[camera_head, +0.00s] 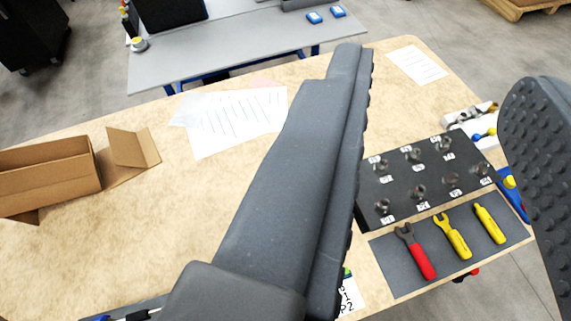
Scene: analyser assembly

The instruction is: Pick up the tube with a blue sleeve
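My gripper (447,72) is open, with one ribbed dark grey finger across the middle of the view and the other at the right edge. Nothing is held between the fingers in view. I cannot make out a tube with a blue sleeve for certain. A white holder (487,143) with small metallic parts and blue and yellow knobs lies at the table's right side, close to the right finger. A blue and yellow item (511,193) beside the black board is partly hidden by that finger.
The wooden table (240,230) bears a black board (400,193) with several numbered fittings, a grey mat (397,272) with red and yellow tools, an open cardboard box (50,172) and paper sheets (240,122). A grey desk (220,52) stands behind. The table's left middle is clear.

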